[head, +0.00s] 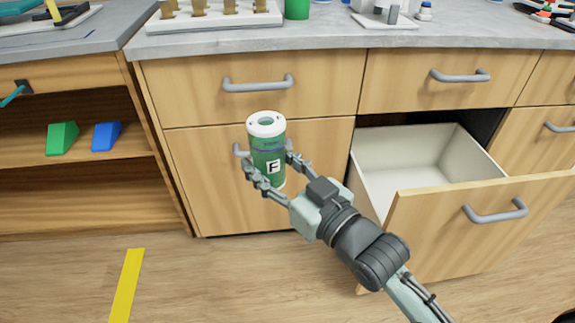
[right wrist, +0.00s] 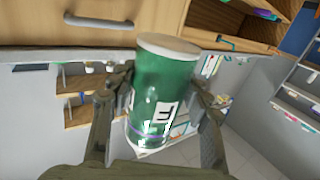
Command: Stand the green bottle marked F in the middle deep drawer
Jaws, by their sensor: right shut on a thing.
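The green bottle (head: 268,155) has a white cap and a white label with a black F. My right gripper (head: 267,172) is shut around its body and holds it upright in the air in front of the closed cabinet front left of the open drawer. In the right wrist view the bottle (right wrist: 162,95) sits between both fingers of the right gripper (right wrist: 155,110). The deep drawer (head: 400,170) is pulled open to the right of the bottle, and its visible inside is pale and empty. My left gripper is not in view.
The grey counter (head: 330,38) above carries a white rack, a green cup (head: 297,8) and other items. Closed drawers with grey handles surround the open one. A green wedge (head: 62,138) and a blue wedge (head: 107,136) lie on the left shelf. A yellow strip (head: 126,285) marks the floor.

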